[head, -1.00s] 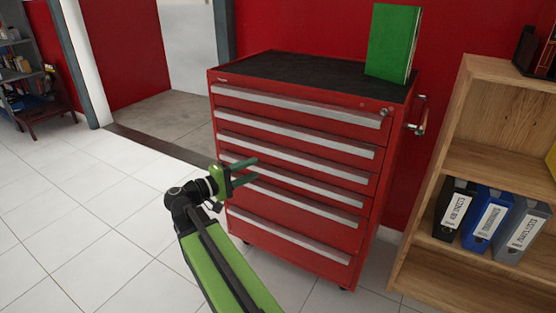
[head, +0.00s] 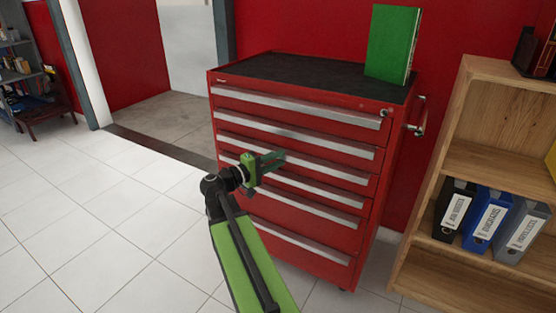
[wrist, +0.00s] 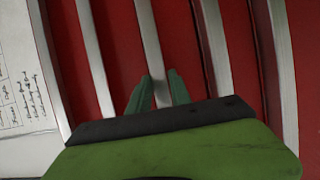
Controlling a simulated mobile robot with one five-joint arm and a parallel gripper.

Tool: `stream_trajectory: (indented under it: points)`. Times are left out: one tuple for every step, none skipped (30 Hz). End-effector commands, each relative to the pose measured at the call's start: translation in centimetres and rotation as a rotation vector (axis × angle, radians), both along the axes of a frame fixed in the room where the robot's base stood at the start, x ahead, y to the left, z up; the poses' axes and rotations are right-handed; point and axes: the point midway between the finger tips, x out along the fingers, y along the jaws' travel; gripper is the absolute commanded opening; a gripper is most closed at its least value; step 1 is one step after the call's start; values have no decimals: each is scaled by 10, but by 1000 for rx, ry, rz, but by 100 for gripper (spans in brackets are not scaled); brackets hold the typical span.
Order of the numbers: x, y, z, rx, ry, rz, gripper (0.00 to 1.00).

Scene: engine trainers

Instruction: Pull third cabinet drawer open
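The red tool cabinet (head: 300,243) stands ahead with a stack of drawers, all flush and shut, each with a long silver handle. My gripper (head: 278,158) is in front of the cabinet's left half, at the height of the third handle from the top (head: 340,171). It covers part of that handle. In the wrist view the two green fingers (wrist: 160,90) are apart, with a silver handle strip (wrist: 149,40) running between them. Whether the fingers touch it or only stand before it, I cannot tell.
A wooden shelf (head: 455,150) with ring binders stands close on the right. A side handle (head: 417,122) sticks out on the cabinet's right. White tiled floor (head: 90,220) is free at left.

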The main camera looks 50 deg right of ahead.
Motion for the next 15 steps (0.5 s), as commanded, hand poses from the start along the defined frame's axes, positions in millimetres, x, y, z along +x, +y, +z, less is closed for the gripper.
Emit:
stream_trajectory:
  points:
    - [0,0,-1,2,0,0,15]
    - [0,0,-1,2,0,0,11]
    - [0,0,-1,3,0,0,6]
    - [0,0,-1,3,0,0,2]
    - [0,0,-1,3,-1,0,0]
    - [0,0,-1,4,-2,0,0]
    - [0,0,-1,4,-2,0,0]
    - [0,0,-1,4,-2,0,0]
    - [0,1,-1,5,-2,0,0]
    - [0,1,-2,5,-2,0,0]
    - [0,1,-2,5,-2,0,0]
    - [0,1,-2,5,-2,0,0]
    - [0,1,-2,6,-2,0,0]
    - [0,1,-2,6,-2,0,0]
    - [0,1,-2,6,-2,0,0]
